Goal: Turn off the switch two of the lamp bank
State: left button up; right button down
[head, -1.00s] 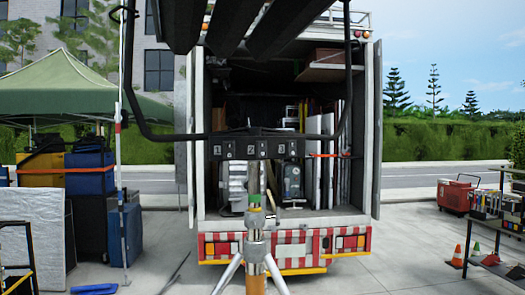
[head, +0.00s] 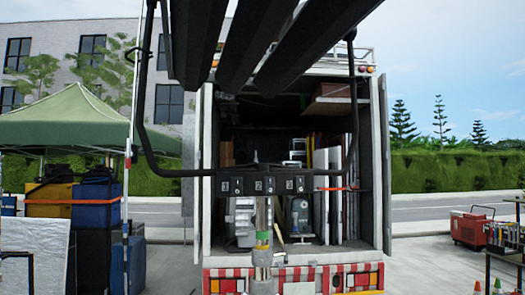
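The lamp bank (head: 235,45) stands upright in front of me, its long dark lamp panels overhead at the top of the head view. Its black frame curves down on both sides to a crossbar with a dark switch box (head: 262,185) at the centre. The box carries the numbers 1, 2 and 3 from left to right, with small switches beside them. Switch two (head: 269,186) is near the middle of the box; its position is too small to tell. Neither of my grippers is in view.
The lamp bank's metal stand (head: 263,235) rises before an open truck (head: 330,277) loaded with boards and gear. A green tent (head: 80,120) and blue cases (head: 96,203) are at left. A red case (head: 472,228) and a cart (head: 505,238) are at right.

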aim_at(270, 182)
jog(key=u, duration=0.25)
jog(key=k, duration=0.65)
jog(key=u, duration=0.6)
jog(key=k, duration=0.7)
jog(key=u, duration=0.4)
jog(key=i, duration=1.4)
jog(key=z, duration=0.5)
jog(key=i, duration=1.25)
jog(key=z, duration=1.6)
jog(key=i, duration=0.6)
jog(key=z, duration=0.5)
